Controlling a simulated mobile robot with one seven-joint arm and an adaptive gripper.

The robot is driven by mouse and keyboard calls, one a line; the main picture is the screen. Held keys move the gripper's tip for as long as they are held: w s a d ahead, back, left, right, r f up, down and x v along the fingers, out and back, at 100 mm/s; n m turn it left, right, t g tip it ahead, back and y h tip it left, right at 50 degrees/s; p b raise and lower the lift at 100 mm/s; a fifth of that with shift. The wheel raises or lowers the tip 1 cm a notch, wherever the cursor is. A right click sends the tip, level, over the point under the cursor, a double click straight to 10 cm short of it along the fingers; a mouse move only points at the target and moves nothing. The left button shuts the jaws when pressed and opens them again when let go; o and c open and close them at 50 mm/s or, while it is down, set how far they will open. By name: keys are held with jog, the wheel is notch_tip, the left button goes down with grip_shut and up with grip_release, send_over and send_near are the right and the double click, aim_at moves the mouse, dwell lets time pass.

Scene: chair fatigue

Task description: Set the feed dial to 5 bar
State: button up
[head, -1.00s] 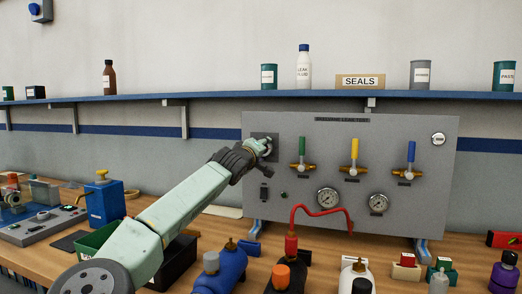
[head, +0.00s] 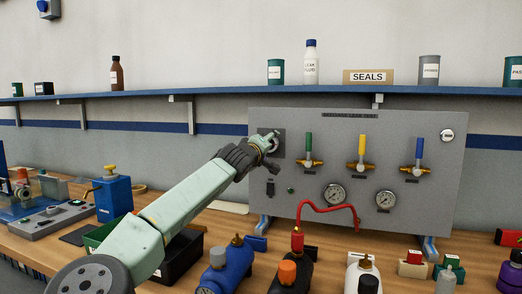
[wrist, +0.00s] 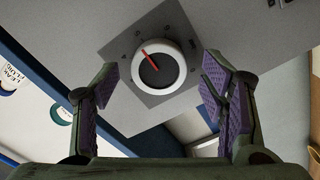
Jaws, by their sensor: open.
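The feed dial (wrist: 158,68) shows in the wrist view as a dark round knob with a white rim and a red pointer line, set on a grey square plate (wrist: 118,52) with small marks around it. The marks are too small to read. My gripper (wrist: 160,88) is open, with its purple-padded fingers on the left and right of the dial and apart from it. In the head view my gripper (head: 268,142) is at the upper left of the grey panel (head: 350,128), in front of the plate, and hides most of the dial.
Green, yellow and blue levers (head: 362,146) and two gauges (head: 334,194) are on the panel right of my gripper. A red hose (head: 325,207) curves below them. A shelf (head: 220,97) runs above.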

jog(key=v, duration=1.1)
jog(key=shift+r, duration=0.1)
